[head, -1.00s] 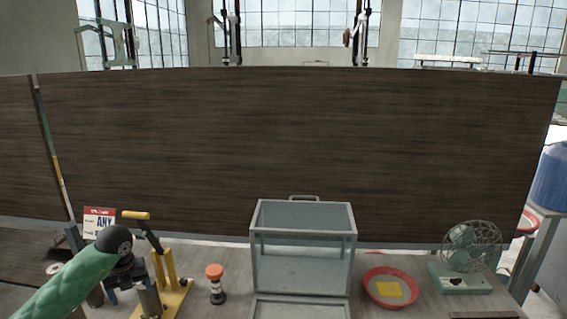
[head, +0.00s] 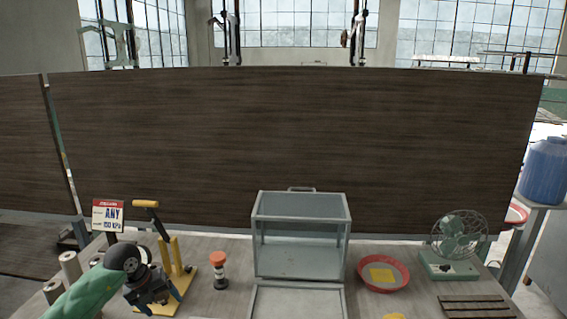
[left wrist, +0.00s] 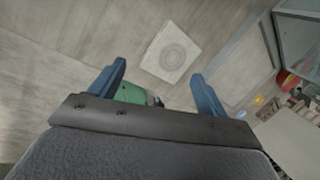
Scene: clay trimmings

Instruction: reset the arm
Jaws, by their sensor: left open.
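My left gripper (head: 160,297) is at the lower left of the head view, in front of the yellow lever stand. Its blue fingers are apart with nothing seen held between them. In the left wrist view the open fingers (left wrist: 158,90) point over a pale surface with a white square plate (left wrist: 172,52) beyond them. A small green thing (left wrist: 131,93) shows between the fingers; I cannot tell what it is. My right gripper is in neither current view.
A yellow lever stand (head: 168,255), red-capped bottle (head: 219,271), glass-sided box (head: 301,235), red bowl (head: 384,274) with a yellow square, green fan (head: 458,245) and slatted rack (head: 475,306) stand on the table. A sign (head: 108,214) and grey cylinders (head: 70,266) are at left.

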